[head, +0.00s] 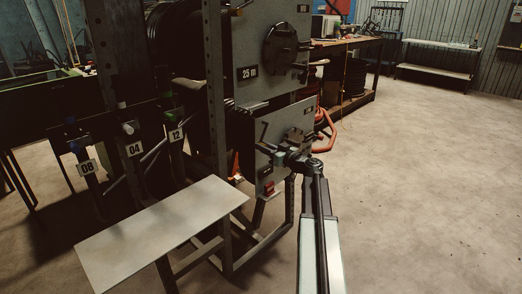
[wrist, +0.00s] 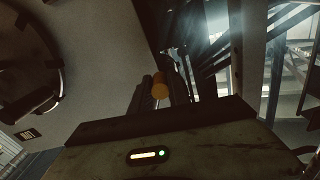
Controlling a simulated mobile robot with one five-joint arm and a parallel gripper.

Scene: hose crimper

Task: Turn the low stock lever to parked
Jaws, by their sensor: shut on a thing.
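My gripper (head: 283,156) reaches the lower grey panel (head: 262,168) of the hose stand in the head view. In the wrist view my gripper (wrist: 163,92) is shut on a yellow-orange cylindrical grip, which I take to be the end of the low stock lever (wrist: 160,88). The grip sits at the tips of the dark fingers. In the head view my gripper and arm cover most of the lever, so its angle is hard to read. I cannot read a parked mark in either view.
Above is a grey panel with a dark round hub (head: 282,46) and a "25 m" label (head: 247,73). A red block (head: 269,188) sits low on the lower panel. A pale shelf (head: 160,232) juts out at left. The floor (head: 425,180) at right is clear.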

